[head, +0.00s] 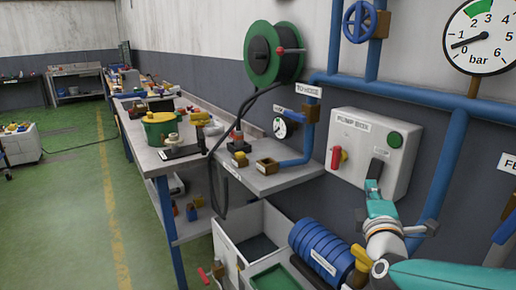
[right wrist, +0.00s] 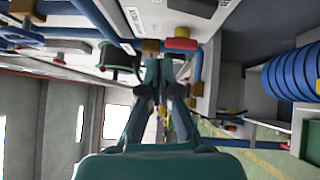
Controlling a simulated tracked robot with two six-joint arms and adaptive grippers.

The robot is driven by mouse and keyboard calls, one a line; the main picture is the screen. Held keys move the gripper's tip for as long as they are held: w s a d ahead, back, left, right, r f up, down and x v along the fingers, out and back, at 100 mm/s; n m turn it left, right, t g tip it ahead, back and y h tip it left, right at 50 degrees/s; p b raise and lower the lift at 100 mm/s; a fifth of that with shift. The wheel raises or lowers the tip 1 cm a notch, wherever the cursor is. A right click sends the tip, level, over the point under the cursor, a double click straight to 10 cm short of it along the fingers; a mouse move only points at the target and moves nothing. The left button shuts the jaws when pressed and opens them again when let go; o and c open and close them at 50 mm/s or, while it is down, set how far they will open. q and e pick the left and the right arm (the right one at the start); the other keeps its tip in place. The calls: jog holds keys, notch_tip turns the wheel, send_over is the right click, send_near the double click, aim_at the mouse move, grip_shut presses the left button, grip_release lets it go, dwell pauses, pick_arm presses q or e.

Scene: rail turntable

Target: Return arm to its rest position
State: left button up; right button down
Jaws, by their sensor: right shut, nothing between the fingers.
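My right arm comes in from the lower right of the head view. Its right gripper (head: 376,166) is shut and empty, with dark fingertips in front of the lower right part of the white pump box (head: 365,150). I cannot tell whether it touches the box. In the right wrist view, the gripper's fingers (right wrist: 163,85) converge at the middle with nothing seen between them. My left gripper is not in view.
The pump box has a red knob (head: 337,158) and a green button (head: 395,140). Blue pipes (head: 449,160) run along the wall. A blue ribbed coil (head: 318,248) and an open white bin (head: 226,242) stand below.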

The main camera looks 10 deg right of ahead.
jog(key=w+a+f+n+g+y+p, duration=0.1)
jog(key=a+f+g+y+p, duration=0.15)
jog(key=f, duration=0.85)
jog(key=w+a+f+n+g+y+p, duration=0.1)
jog(key=a+f+g+y+p, duration=0.2)
jog(key=f, duration=0.7)
jog(key=s+a+f+m+g, duration=0.1)
jog(key=s+a+f, duration=0.1)
jog(key=f, duration=0.3)
jog(key=s+a+f+m+g+y+p, duration=0.1)
jog(key=s+a+f, duration=0.2)
jog(key=s+f, duration=0.1)
jog(key=s+a+f+m+g+y+p, duration=0.1)
jog(key=s+a+f+g, duration=0.1)
jog(key=f, duration=0.4)
jog(key=shift+s+a+f, duration=0.1)
jog(key=shift+s+a, duration=0.5)
jog(key=shift+a, duration=0.15)
jog(key=s+a+f+m+g+y, duration=0.2)
jog(key=s+a+f+m+g, duration=0.1)
jog(key=s+m, duration=0.4)
jog(key=s+a+f+m+g+y, duration=0.2)
jog(key=s+a+f+m+g, duration=0.2)
jog(key=s+m, duration=0.4)
jog(key=s+a, duration=0.1)
jog(key=s, duration=0.2)
jog(key=shift+a+f+p, duration=0.25)
jog(key=shift+a+p, duration=0.1)
jog(key=shift+s, duration=0.1)
